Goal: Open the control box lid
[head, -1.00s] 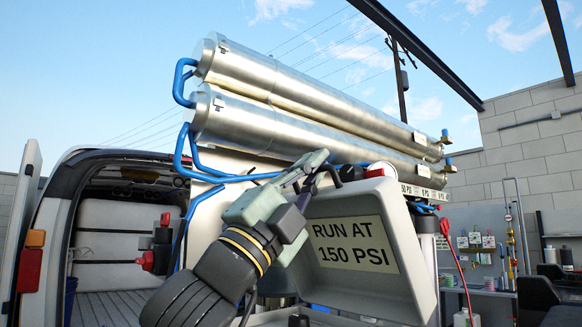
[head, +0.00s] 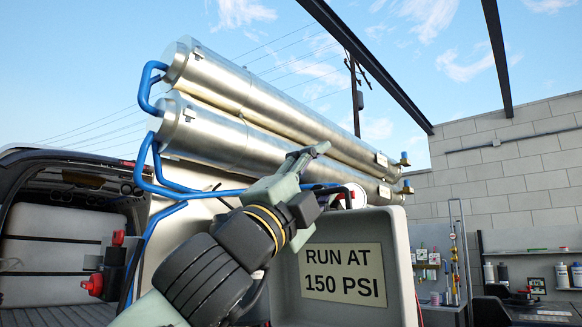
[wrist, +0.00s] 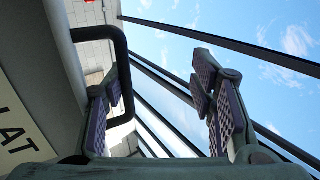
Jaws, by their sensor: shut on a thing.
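The grey control box lid (head: 401,250) stands steeply raised at the lower middle of the head view. Its recessed face with the "RUN AT 150 PSI" label (head: 343,273) is towards me. In the wrist view, the lid (wrist: 30,60) fills the left side, with a black loop handle (wrist: 124,62) on it. My gripper (head: 312,176) is at the lid's upper left corner. The box below the lid is out of view.
Two long steel tubes (head: 250,110) with blue hoses (head: 147,185) lie above and behind the lid. An open van (head: 65,240) stands at left. A block wall (head: 510,160) and shelves with bottles (head: 575,274) are at right.

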